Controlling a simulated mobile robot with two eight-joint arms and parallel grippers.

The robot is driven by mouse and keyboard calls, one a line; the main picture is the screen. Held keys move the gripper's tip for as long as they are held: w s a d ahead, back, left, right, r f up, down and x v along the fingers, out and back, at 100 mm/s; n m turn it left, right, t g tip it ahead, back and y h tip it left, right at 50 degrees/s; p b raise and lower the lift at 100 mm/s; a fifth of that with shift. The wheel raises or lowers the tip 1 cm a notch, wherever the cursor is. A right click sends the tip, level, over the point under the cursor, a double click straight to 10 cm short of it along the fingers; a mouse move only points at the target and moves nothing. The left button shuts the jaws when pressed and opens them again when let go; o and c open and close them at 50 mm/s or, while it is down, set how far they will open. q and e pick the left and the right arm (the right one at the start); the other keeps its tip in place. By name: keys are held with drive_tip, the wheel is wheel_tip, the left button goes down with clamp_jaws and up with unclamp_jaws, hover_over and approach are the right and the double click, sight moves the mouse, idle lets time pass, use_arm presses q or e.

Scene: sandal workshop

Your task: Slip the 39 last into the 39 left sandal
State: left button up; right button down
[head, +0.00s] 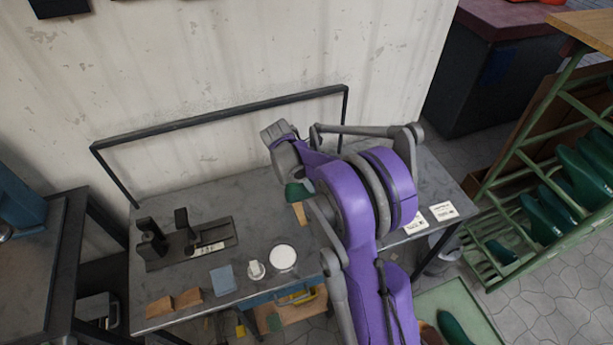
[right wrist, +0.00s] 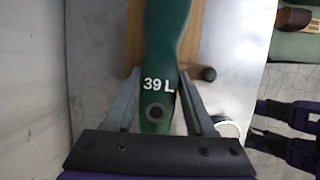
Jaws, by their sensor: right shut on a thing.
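My right gripper (right wrist: 157,100) is shut on a dark green last marked "39 L" (right wrist: 160,62), with a finger on each side of its heel end. In the head view the last (head: 297,193) shows partly from behind my purple arm, above the grey bench. A tan-brown flat piece (right wrist: 134,45) lies under the last; it also shows in the head view (head: 299,214). It may be the sandal, but its straps and size mark are hidden. I cannot tell whether the last touches it.
The bench holds a black fixture (head: 185,245), a white round dish (head: 283,257), a blue-grey square (head: 223,280), brown wedges (head: 188,297) and white cards (head: 443,211). A green rack (head: 500,170) with several green lasts stands right. A metal rail (head: 220,118) runs along the back.

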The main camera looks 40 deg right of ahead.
drive_tip(key=shift+f, duration=0.3)
drive_tip(key=shift+a+f+b, duration=0.15)
drive_tip(key=shift+f+b, duration=0.5)
drive_tip(key=shift+f, duration=0.15)
drive_tip(key=shift+s+d, duration=0.2)
drive_tip(key=shift+d, duration=0.4)
drive_tip(key=shift+s+d, duration=0.15)
drive_tip(key=shift+d, duration=0.45)
drive_tip(key=shift+d, duration=0.1)
drive_tip(key=shift+s+d+f+b, duration=0.1)
drive_tip(key=shift+s+d+b, duration=0.15)
drive_tip(key=shift+d, duration=0.3)
drive_tip(key=shift+s+d+b, duration=0.1)
drive_tip(key=shift+d+b, duration=0.1)
drive_tip(key=shift+d, duration=0.35)
